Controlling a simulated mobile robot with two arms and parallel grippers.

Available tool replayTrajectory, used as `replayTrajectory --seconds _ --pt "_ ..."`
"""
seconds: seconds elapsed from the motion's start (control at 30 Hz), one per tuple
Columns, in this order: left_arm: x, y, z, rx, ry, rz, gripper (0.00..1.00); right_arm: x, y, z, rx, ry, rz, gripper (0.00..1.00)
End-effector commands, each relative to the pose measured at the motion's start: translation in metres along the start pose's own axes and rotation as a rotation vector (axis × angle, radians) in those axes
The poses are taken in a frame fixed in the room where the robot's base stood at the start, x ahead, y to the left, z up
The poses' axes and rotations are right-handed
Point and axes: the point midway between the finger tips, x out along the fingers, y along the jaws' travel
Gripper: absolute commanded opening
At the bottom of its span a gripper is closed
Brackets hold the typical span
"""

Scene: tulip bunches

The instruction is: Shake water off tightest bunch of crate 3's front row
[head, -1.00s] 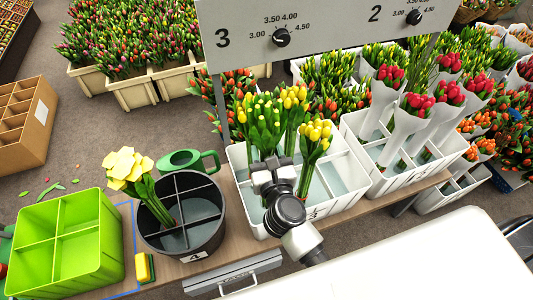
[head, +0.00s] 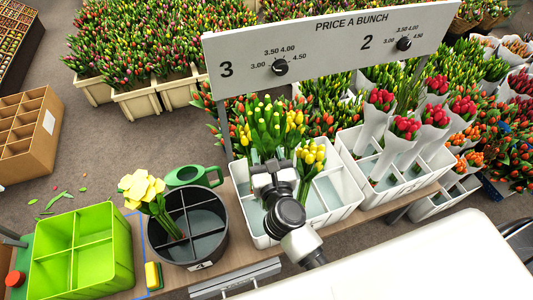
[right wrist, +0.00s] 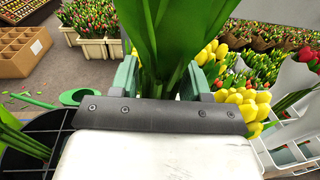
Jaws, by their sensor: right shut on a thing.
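Crate 3 (head: 350,207) is a white divided crate under the sign's number 3. My right gripper (head: 270,170) is over its front left part, shut on a bunch of mostly green, closed tulips (head: 265,130). In the right wrist view the bunch's green stems and leaves (right wrist: 165,50) pass between my fingers (right wrist: 168,85); its buds are out of that picture. A yellow bunch (head: 312,157) stands front right in the crate, and more yellow-green tulips (head: 294,122) show behind. My arm hides part of the crate, including the stem ends. My left gripper is not in view.
Left of the crate is a dark round bucket (head: 222,240) marked 4, with an open yellow bunch (head: 142,187). A green watering can (head: 192,176), yellow sponge (head: 152,275) and lime divided box (head: 125,262) are nearby. Crate 2 (head: 437,160) is at right. The sign (head: 330,45) stands behind.

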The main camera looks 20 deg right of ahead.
Motion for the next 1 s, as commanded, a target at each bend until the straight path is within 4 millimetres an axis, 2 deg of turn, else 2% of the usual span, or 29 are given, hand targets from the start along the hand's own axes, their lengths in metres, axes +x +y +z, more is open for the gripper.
replayTrajectory --seconds 0.03,0.13,0.43,0.47,0.57,0.6,0.63,0.67,0.7,0.73,0.8,0.83,0.97,1.0 --pt "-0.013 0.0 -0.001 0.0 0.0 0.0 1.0 0.0 0.0 0.013 0.0 -0.001 0.0 0.14" --pt "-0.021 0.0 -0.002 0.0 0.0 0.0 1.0 0.0 0.0 0.021 0.0 -0.001 0.0 0.14" --pt "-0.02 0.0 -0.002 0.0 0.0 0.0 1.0 0.0 0.0 0.021 0.001 -0.003 0.0 0.14" --pt "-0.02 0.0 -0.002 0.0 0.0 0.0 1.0 0.001 0.0 0.029 0.004 -0.007 -0.001 0.14" --pt "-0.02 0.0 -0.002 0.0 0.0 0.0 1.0 0.001 -0.001 0.069 0.004 -0.016 0.003 0.14" --pt "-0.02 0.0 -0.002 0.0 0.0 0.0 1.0 0.0 0.0 0.073 0.002 -0.009 0.003 0.14" --pt "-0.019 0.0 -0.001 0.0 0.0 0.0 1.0 0.0 0.0 0.07 0.0 -0.002 0.001 0.14" --pt "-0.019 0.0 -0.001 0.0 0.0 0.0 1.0 0.0 0.0 0.059 -0.001 0.005 -0.002 0.14" --pt "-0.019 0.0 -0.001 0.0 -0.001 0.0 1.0 -0.001 0.0 0.035 -0.003 0.017 -0.002 0.14" --pt "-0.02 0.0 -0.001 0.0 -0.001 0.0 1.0 -0.001 0.0 0.027 -0.005 0.011 -0.003 0.14" --pt "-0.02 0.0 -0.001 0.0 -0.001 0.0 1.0 0.0 0.0 0.018 -0.002 0.003 0.0 0.13" --pt "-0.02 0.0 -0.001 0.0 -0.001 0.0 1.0 0.0 0.0 0.02 -0.001 -0.002 0.0 0.13" --pt "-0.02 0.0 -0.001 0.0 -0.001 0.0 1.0 0.001 -0.001 0.069 0.004 -0.017 0.003 0.13" --pt "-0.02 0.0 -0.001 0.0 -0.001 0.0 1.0 0.0 0.0 0.074 0.003 -0.009 0.003 0.13"
